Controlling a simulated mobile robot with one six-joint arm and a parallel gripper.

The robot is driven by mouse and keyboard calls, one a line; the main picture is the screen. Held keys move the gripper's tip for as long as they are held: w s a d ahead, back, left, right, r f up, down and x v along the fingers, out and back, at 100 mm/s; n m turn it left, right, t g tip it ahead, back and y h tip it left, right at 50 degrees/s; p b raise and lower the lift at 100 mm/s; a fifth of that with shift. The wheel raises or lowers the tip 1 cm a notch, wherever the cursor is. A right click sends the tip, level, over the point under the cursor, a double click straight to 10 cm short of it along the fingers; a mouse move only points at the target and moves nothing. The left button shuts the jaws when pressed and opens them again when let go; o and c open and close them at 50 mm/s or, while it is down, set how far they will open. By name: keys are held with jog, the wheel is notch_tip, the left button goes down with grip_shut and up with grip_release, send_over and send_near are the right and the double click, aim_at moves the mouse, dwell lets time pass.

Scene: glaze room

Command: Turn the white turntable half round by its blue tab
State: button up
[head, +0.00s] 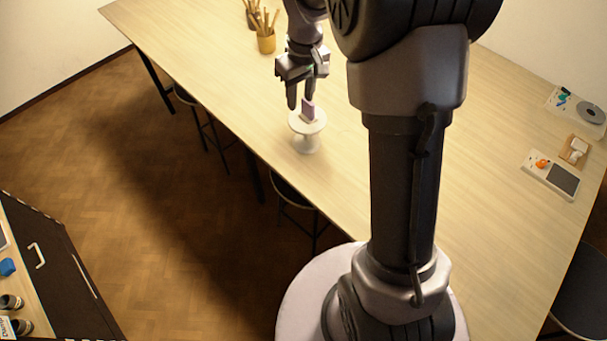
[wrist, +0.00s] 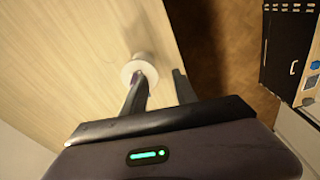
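The white turntable (head: 294,124) stands on a pedestal near the long front edge of the table. A small mauve block (head: 309,110) stands upright on it. I cannot make out a blue tab in either view. My gripper (head: 300,102) points down just above the turntable, with its fingers apart and nothing seen between them. In the wrist view the turntable (wrist: 140,66) shows beyond the fingertips of my gripper (wrist: 156,76). One finger partly covers the turntable and the other is off to its right, past the table edge. Contact with the block cannot be told.
A yellow cup (head: 266,44) of wooden tools stands behind my gripper. A white scale-like device (head: 551,175) and a clear tray (head: 570,108) lie at the table's right. Stools (head: 297,199) stand along the front edge. A dark cabinet (head: 60,275) is at left. The tabletop around the turntable is clear.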

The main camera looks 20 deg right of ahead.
jog(key=s+a+f+m+t+b, duration=0.2)
jog(key=s+a+b, duration=0.4)
jog(key=s+b, duration=0.5)
jog(key=shift+s+a+m+y+b, duration=0.3)
jog(key=shift+s+m+b, duration=0.05)
jog(key=shift+m, duration=0.35)
jog(key=shift+s, duration=0.1)
jog(key=shift+c, duration=0.2)
